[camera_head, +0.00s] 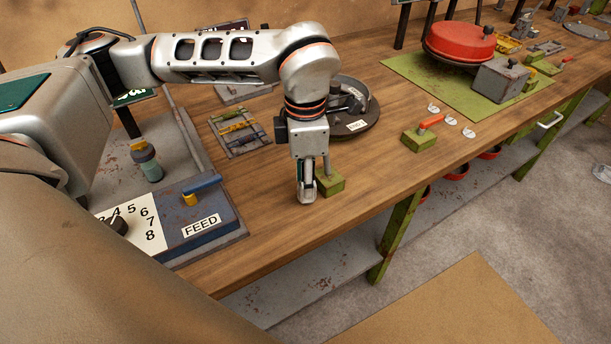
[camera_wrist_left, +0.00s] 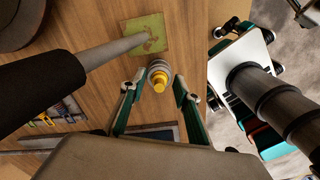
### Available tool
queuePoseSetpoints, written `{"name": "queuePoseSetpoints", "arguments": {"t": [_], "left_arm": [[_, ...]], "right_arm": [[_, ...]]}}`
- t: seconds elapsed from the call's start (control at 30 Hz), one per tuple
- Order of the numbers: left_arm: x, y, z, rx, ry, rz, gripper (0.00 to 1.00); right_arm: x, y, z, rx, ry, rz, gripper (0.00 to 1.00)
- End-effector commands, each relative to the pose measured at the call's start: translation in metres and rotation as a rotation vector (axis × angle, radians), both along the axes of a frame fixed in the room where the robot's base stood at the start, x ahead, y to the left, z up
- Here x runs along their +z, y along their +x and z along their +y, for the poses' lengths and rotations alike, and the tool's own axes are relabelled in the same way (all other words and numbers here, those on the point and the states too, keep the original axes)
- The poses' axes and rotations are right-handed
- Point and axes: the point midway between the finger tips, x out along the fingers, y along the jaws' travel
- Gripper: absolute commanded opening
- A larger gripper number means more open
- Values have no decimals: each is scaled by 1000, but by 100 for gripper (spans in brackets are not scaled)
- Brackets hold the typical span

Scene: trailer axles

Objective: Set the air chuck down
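My left gripper (camera_head: 307,192) points straight down over the wooden bench, close beside a small green block with a grey post. In the left wrist view, a grey round piece with a yellow tip, which I take for the air chuck (camera_wrist_left: 159,76), sits between the two fingertips. My right gripper cannot be made out.
A dark round disc (camera_head: 354,120) lies behind the gripper. A rack of small tools (camera_head: 238,131) and the blue FEED box (camera_head: 207,222) are to the left. A green block with a red handle (camera_head: 422,134) is to the right. Bare bench lies in front, up to its edge.

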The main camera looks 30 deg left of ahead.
Motion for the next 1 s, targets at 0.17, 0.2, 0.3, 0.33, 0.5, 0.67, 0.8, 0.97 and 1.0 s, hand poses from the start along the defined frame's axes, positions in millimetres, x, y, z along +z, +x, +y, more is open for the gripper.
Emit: {"name": "queuePoseSetpoints", "arguments": {"t": [0.17,0.2,0.3,0.33,0.5,0.67,0.8,0.97,1.0], "left_arm": [[-2,-1,0,0,1,4,44],[-2,-1,0,0,0,4,44],[-1,0,0,0,0,2,44],[0,0,0,0,-1,2,44],[12,0,-1,0,-2,-3,44],[39,2,-1,0,-2,-8,44],[70,1,-1,0,-2,-6,44],[102,1,-1,2,-1,-6,44],[108,1,-1,1,-1,-5,44]], "right_arm": [[-1,0,0,0,0,0,0],[0,0,0,0,0,-1,0],[0,1,0,0,0,-1,0],[0,1,0,0,0,-1,0],[9,2,0,0,-1,-7,0],[10,3,0,0,1,-9,0],[10,3,0,0,0,-8,0],[9,2,0,0,-1,-7,0],[9,2,0,1,-1,-5,0]]}}
